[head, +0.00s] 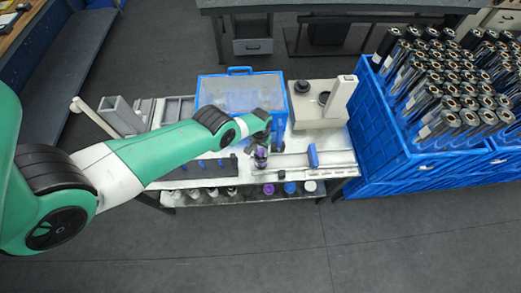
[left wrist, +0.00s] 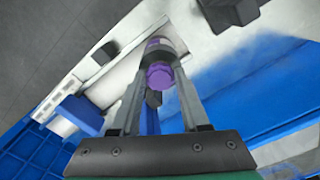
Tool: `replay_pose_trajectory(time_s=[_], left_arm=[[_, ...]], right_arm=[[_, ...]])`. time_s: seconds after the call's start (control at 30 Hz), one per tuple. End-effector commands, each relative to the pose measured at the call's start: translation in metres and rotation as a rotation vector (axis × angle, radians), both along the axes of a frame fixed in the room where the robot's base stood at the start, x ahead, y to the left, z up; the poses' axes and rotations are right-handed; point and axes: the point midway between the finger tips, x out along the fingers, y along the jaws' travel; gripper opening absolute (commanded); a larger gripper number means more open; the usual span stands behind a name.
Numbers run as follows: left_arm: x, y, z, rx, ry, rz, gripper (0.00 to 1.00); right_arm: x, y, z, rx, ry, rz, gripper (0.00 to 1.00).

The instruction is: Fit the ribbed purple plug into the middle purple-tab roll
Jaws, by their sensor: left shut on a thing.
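My left gripper (head: 262,152) is above the front middle of the white worktable in the head view. It is shut on the ribbed purple plug (head: 260,163). In the left wrist view the plug (left wrist: 160,76) sits between the two fingers, with a purple end towards the camera and a grey and dark part beyond. Whether the plug touches anything below it, I cannot tell. I cannot pick out the middle purple-tab roll for sure. My right gripper does not show.
A blue bin (head: 240,90) with a clear cover and a beige device (head: 318,105) stand behind. A rail with a blue slider (head: 313,155) lies right of the gripper. A blue crate (head: 385,150) of upright rolls stands at right. Purple, blue and white-topped items (head: 290,188) line the lower shelf.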

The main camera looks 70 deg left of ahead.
Motion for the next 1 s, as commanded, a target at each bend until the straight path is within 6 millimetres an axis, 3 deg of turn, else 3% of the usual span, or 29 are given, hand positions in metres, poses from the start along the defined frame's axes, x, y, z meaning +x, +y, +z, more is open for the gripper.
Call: replay_pose_trajectory(time_s=[0.47,0.5,0.57,0.87,1.0], left_arm=[[0.0,0.0,-0.011,0.0,0.0,0.0,0.0],[0.0,0.0,-0.011,0.0,0.0,0.0,0.47],[0.0,0.0,-0.01,0.0,0.0,0.0,0.58],[0.0,0.0,-0.009,0.0,0.0,0.0,0.58],[0.0,0.0,0.001,0.0,0.0,0.0,0.58]], right_arm=[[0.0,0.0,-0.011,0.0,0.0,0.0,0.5],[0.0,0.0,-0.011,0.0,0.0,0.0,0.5],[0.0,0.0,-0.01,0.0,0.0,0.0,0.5],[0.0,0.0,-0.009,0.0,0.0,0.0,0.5],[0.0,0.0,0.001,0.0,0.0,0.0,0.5]])
